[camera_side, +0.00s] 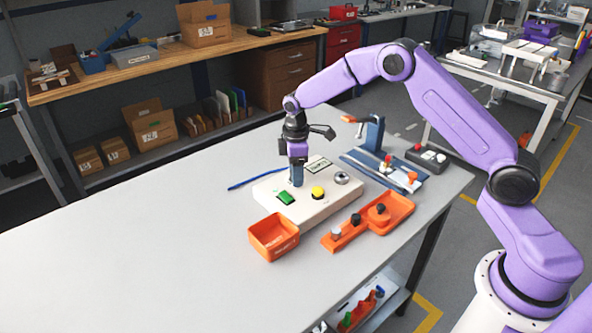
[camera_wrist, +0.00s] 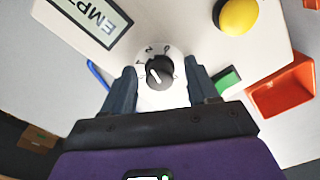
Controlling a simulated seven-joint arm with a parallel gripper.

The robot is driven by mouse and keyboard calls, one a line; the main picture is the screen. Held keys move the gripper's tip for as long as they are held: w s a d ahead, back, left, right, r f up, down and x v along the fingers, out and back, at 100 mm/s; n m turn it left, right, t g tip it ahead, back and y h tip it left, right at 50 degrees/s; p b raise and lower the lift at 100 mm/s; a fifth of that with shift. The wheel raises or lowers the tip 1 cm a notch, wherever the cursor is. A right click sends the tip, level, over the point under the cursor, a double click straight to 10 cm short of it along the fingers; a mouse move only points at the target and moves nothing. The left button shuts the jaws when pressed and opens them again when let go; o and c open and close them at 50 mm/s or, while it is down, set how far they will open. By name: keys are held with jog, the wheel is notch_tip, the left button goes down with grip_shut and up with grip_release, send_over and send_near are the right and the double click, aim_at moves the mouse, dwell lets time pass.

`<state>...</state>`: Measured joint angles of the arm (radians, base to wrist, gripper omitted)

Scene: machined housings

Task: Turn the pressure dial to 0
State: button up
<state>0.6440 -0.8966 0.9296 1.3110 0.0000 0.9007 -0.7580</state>
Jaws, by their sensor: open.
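The pressure dial (camera_wrist: 158,72) is a small black knob with a white pointer line, on a white round plate with printed figures, a 0 among them near its upper right. My gripper (camera_wrist: 160,70) is open, with one finger on each side of the dial and a visible gap to the knob on both sides. In the side view my gripper (camera_side: 297,178) points down over the pale housing (camera_side: 318,208) and hides the dial.
A green switch (camera_side: 285,197), a yellow button (camera_side: 318,192) and a silver knob (camera_side: 341,178) share the housing. An orange bin (camera_side: 273,237) and an orange tray (camera_side: 372,222) stand in front. A framed sign (camera_wrist: 90,22) is close by. The table's left side is clear.

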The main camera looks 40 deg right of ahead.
jog(key=c, duration=1)
jog(key=shift+c, duration=0.2)
jog(key=shift+m, duration=0.4)
jog(key=m, duration=0.3)
jog(key=shift+m, duration=2.6)
jog(key=o, duration=1)
jog(key=shift+o, duration=0.2)
